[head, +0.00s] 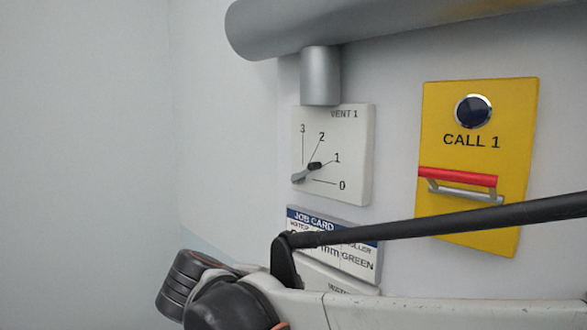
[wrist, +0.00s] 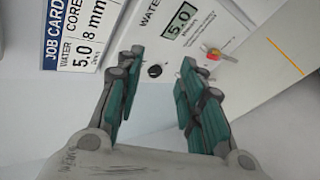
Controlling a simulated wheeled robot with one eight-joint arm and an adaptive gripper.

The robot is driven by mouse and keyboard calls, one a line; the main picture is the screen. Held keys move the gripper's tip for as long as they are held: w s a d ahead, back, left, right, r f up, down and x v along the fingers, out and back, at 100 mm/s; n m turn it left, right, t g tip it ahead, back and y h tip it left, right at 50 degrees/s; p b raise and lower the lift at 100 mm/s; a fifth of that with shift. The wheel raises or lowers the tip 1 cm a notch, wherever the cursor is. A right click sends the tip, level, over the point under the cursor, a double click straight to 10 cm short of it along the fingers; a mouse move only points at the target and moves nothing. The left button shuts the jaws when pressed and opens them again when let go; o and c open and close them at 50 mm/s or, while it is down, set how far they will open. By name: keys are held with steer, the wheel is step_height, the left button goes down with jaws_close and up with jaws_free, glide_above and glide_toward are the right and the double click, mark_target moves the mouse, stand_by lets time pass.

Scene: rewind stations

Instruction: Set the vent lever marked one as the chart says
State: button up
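The vent panel marked VENT 1 (head: 352,150) is a white plate on the wall in the head view, with marks 0 to 3. Its lever (head: 315,166) has a grey hub at lower left and a dark end pointing up and right, roughly at mark 1. The exact setting is hard to tell at this angle. No vent chart is readable. My gripper (wrist: 162,60) is open and empty in the wrist view, facing a white water panel (wrist: 222,24) rather than the vent lever.
A job card (head: 308,217) below the vent panel is partly hidden by my arm; it also shows in the wrist view (wrist: 82,30). The water panel has a 5.0 display, a black knob (wrist: 154,71) and a red-yellow fitting (wrist: 213,54). A yellow CALL 1 panel (head: 480,115) is right; a grey pipe (head: 380,25) runs above.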

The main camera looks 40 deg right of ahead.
steer(key=w+r+h+p, duration=0.3)
steer(key=r+p, duration=0.1)
steer(key=r, duration=0.6)
steer(key=n+g+h+p, duration=0.1)
steer(key=h+p, duration=0.3)
steer(key=p, duration=0.1)
glide_toward(309, 167)
steer(key=d, duration=0.3)
steer(key=w+d, duration=0.1)
steer(key=d, duration=0.3)
steer(key=d+p, duration=0.1)
steer(key=d, duration=0.3)
steer(key=shift+w+f, duration=0.1)
steer(key=shift+w, duration=0.3)
jaws_close()
